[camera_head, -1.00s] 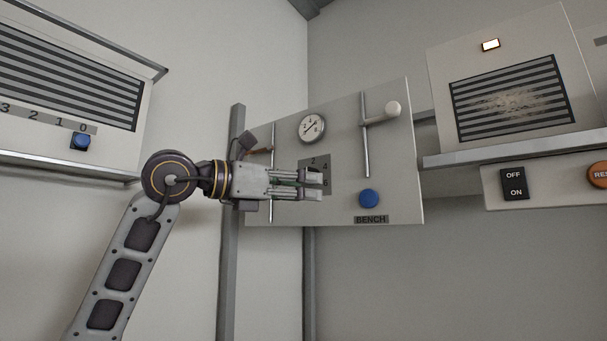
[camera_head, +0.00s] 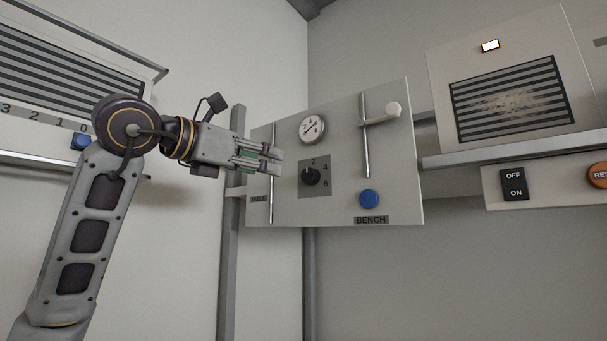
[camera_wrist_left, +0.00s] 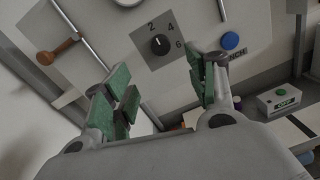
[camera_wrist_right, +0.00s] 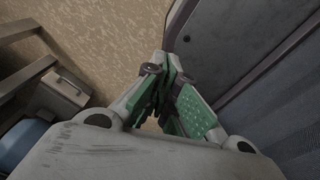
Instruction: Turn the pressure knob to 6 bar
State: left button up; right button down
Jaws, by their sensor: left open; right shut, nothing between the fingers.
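The black pressure knob (camera_head: 311,176) sits on a grey square plate marked 2, 4 and 6, on the upright panel (camera_head: 345,205). The knob also shows in the left wrist view (camera_wrist_left: 160,45), where its small white mark appears to point toward the 2. The round gauge (camera_head: 312,128) is above it; its needle is too small to read surely. My left gripper (camera_head: 277,160) is open and empty, left of the knob and apart from it. My right gripper (camera_wrist_right: 168,75) is shut and empty, seen only in the right wrist view, far from the panel.
An orange-brown lever (camera_wrist_left: 58,50) is at the panel's left in the left wrist view. An OFF/ON switch (camera_head: 514,184) stands farther right.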

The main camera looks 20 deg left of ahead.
pick_arm(q)
jog(key=p, duration=0.2)
send_near(307, 174)
jog(key=x, duration=0.4)
jog(key=shift+w+d, duration=0.1)
jog(key=shift+w, duration=0.15)
jog(key=p+x, duration=0.1)
jog(key=x, duration=0.2)
jog(key=shift+w+d, duration=0.25)
jog(key=shift+w, duration=0.35)
pick_arm(e)
jog(key=shift+s+a+r, duration=0.1)
jog(key=shift+a+r, duration=0.1)
jog(key=shift+r, duration=0.35)
jog(key=shift+s+a+r, duration=0.15)
jog(key=shift+r, duration=0.45)
jog(key=shift+s+a+r, duration=0.1)
jog(key=shift+a+r, duration=0.1)
jog(key=shift+r, duration=0.35)
